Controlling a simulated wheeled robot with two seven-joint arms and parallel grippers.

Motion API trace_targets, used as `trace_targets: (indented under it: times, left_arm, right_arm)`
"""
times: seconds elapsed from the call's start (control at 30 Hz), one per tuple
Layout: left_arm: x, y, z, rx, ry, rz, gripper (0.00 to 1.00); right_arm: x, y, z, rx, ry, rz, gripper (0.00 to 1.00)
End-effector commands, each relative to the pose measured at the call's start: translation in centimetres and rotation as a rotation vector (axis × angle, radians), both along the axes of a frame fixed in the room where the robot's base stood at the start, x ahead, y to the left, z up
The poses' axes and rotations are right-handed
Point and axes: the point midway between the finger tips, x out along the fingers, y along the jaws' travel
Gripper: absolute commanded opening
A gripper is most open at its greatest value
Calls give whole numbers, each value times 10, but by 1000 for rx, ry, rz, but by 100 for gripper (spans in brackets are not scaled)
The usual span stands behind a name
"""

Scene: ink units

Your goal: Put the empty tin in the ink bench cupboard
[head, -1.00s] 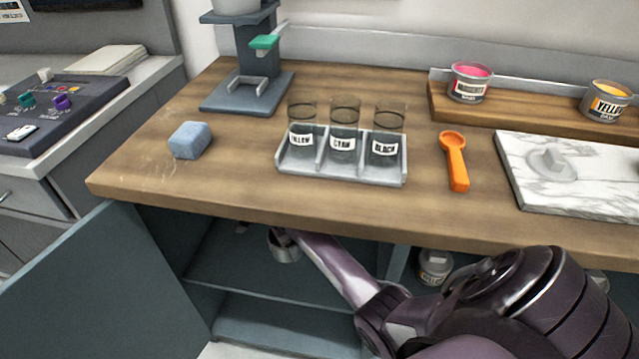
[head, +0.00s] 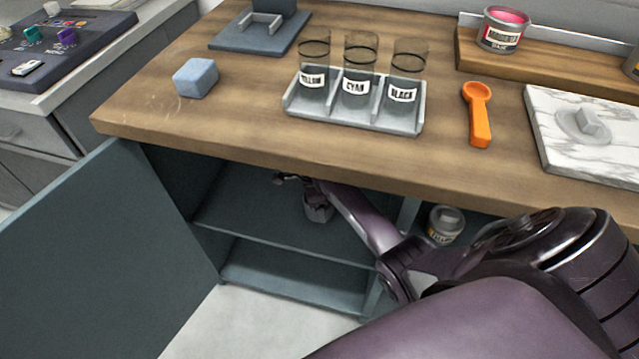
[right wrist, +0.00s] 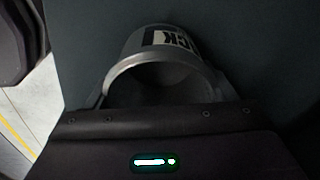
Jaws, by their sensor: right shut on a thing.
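The empty tin (head: 318,209) is a small grey metal tin inside the open ink bench cupboard, over the upper shelf (head: 265,215). The right wrist view shows its open, empty mouth and a label ending in "CK" on the tin (right wrist: 168,42). My right gripper (head: 302,184) is shut on the tin, with a finger at each side in the wrist view (right wrist: 163,92). I cannot tell whether the tin touches the shelf. The cupboard door (head: 100,255) stands open at the left. My left gripper is not in view.
A labelled tin (head: 445,226) stands in the bay to the right, past a divider (head: 408,214). A jar rack (head: 355,118), blue block (head: 195,78) and orange scoop (head: 479,115) are on top. The lower shelf looks clear.

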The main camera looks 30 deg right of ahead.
Motion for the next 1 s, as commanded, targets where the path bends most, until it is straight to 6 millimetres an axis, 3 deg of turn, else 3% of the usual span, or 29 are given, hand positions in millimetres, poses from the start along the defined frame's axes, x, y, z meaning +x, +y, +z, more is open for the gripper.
trace_targets:
  times: [0.43, 0.47, 0.6, 0.87, 1.0]
  left_arm:
    - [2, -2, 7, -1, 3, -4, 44]
    - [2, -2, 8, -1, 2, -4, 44]
    - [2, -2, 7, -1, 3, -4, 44]
    - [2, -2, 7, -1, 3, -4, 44]
    - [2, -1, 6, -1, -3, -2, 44]
  right_arm:
    - [1, 0, -8, 0, -3, 0, 39]
    - [0, 0, -9, 0, -1, 0, 80]
    - [0, 0, -9, 0, -1, 1, 98]
    - [0, 0, -8, 0, -1, 1, 99]
    - [1, 1, 1, 0, -1, 1, 99]
